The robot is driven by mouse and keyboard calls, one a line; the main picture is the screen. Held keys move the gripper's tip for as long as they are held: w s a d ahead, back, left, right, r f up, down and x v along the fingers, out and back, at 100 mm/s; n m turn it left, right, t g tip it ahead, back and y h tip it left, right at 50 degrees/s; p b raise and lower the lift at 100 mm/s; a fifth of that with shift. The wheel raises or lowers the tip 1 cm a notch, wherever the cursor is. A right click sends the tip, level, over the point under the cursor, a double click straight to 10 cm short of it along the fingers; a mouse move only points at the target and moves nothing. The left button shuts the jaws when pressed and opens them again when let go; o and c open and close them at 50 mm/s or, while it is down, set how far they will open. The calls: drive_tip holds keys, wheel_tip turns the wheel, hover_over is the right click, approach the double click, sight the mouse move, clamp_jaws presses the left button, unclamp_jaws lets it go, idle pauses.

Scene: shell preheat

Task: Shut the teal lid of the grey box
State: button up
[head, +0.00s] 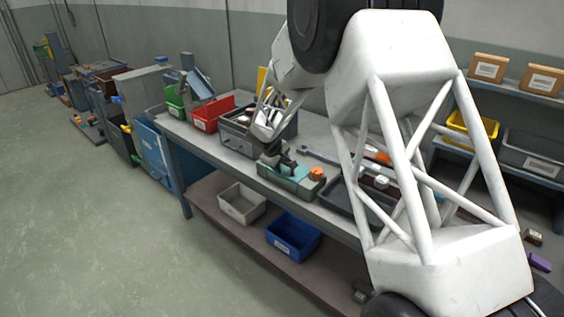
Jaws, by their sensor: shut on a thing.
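The grey box (291,188) sits near the front edge of the workbench, small in the head view. Its teal lid (303,172) shows as a teal patch at its top, partly hidden by my gripper. My gripper (284,163) is dark and reaches down to the box from above, at the lid. It is shut on what appears to be the lid. The fingertips are small and dark, so the exact contact is unclear. I cannot tell the lid's exact angle from this view.
An orange round part (317,173) is at the box's right end. A dark tray (350,200) lies to the right, partly behind my arm. A grey crate (237,137) and red bin (211,112) stand left. Blue (292,238) and grey bins (241,204) sit on the lower shelf.

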drive_tip(key=shift+o, duration=0.4)
idle(0.8)
drive_tip(key=v, duration=0.7)
drive_tip(key=shift+r, duration=0.4)
drive_tip(key=shift+s, duration=0.15)
drive_tip(key=s+d+r+m, duration=0.2)
drive_tip(key=s+d+r, duration=0.25)
drive_tip(key=s, duration=0.45)
drive_tip(key=s+d+r+m+y, duration=0.1)
drive_tip(key=s+d+r, duration=0.2)
drive_tip(key=s+r, duration=0.45)
drive_tip(key=s+d+r+m, duration=0.2)
drive_tip(key=s+d+r, duration=0.15)
drive_tip(key=s, duration=0.65)
drive_tip(key=s+d+m+y, duration=0.1)
drive_tip(key=s+m, duration=0.1)
drive_tip(key=s, duration=1.1)
drive_tip(key=s+d+m+g+y, duration=0.1)
drive_tip(key=s+m, duration=0.1)
drive_tip(key=s, duration=1.1)
drive_tip(key=shift+d+y, duration=0.3)
drive_tip(key=shift+y, duration=0.1)
